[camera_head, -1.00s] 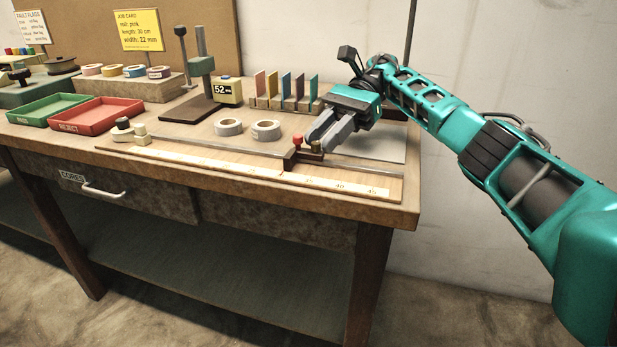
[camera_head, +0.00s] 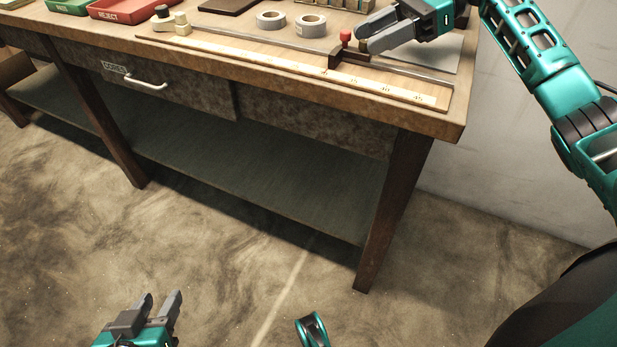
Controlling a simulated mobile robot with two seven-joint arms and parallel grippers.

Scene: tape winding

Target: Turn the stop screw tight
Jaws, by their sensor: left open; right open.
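The sliding stop (camera_head: 349,54) is a dark block across the rail of the measuring board, near its right part. A red knob (camera_head: 345,37) stands upright on it. A second, darker knob just right of the red one is mostly hidden by my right gripper (camera_head: 366,38). That gripper's two grey fingers are open and reach in from the right at the stop. I cannot tell whether they touch the hidden knob. My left gripper (camera_head: 160,300) is open and empty, low over the floor at the bottom left, far from the stop.
The scale strip (camera_head: 290,66) runs along the table's front. Two tape rolls (camera_head: 311,26) lie behind the rail. A red tray (camera_head: 122,10) and a green tray (camera_head: 68,6) sit at the back left. A drawer handle (camera_head: 147,83) sticks out below the tabletop.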

